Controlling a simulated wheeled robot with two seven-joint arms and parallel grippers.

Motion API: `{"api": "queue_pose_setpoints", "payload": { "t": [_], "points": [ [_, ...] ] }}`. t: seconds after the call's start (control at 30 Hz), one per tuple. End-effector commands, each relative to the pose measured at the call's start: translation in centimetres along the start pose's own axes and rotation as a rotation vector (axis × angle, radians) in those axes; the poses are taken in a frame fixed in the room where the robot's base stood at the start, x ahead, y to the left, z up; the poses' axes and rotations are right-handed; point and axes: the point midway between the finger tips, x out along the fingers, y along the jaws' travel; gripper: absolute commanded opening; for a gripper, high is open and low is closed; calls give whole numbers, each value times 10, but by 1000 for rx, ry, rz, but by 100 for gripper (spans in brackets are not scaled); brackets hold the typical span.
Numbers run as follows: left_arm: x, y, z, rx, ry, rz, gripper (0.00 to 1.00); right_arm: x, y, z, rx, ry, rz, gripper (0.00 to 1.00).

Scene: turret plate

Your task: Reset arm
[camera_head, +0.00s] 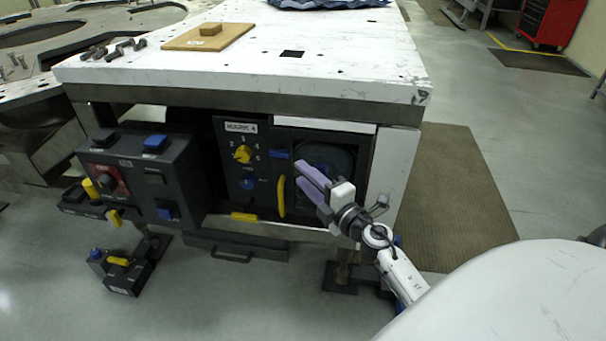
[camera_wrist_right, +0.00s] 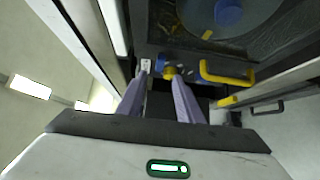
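My right gripper (camera_head: 300,174) is in front of the dark panel under the white table, near the round window (camera_head: 335,156). Its two pale purple fingers point up and left and stand apart with nothing seen between them. The right wrist view also shows the two fingers of this gripper (camera_wrist_right: 161,80) apart. The yellow vertical handle (camera_head: 282,196) is just left of the gripper in the head view; it also shows in the wrist view (camera_wrist_right: 228,78), to the right of the fingers. Whether a finger touches the panel is hard to tell. My left gripper is not in view.
The panel carries a yellow knob (camera_head: 243,154) and a blue knob (camera_head: 248,183). A dark control box (camera_head: 150,180) juts out at left, with a small pedal box (camera_head: 122,268) on the floor. The white tabletop (camera_head: 340,60) overhangs the panel. Floor at right is open, with a brown mat (camera_head: 460,200).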

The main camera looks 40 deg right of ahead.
Motion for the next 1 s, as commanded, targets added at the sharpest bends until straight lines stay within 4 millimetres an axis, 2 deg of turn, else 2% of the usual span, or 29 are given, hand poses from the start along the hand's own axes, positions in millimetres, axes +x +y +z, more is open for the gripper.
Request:
{"api": "queue_pose_setpoints", "payload": {
  "t": [0.4, 0.57, 0.67, 0.77, 0.87, 0.9, 1.0],
  "points": [
    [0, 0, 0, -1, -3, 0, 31, 0, 0, -1, 8, 0, -1, 33],
    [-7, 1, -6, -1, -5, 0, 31, -17, -3, -18, 154, -12, -15, 33],
    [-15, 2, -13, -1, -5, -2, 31, -42, -15, -39, 365, -43, -64, 33],
    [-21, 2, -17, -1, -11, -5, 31, -77, -40, -67, 623, -97, -169, 33],
    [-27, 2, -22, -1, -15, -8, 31, -121, -72, -104, 879, -166, -325, 33],
    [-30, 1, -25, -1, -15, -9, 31, -141, -85, -121, 976, -195, -398, 33],
    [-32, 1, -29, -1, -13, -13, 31, -188, -109, -163, 1175, -261, -571, 33]
  ]
}}
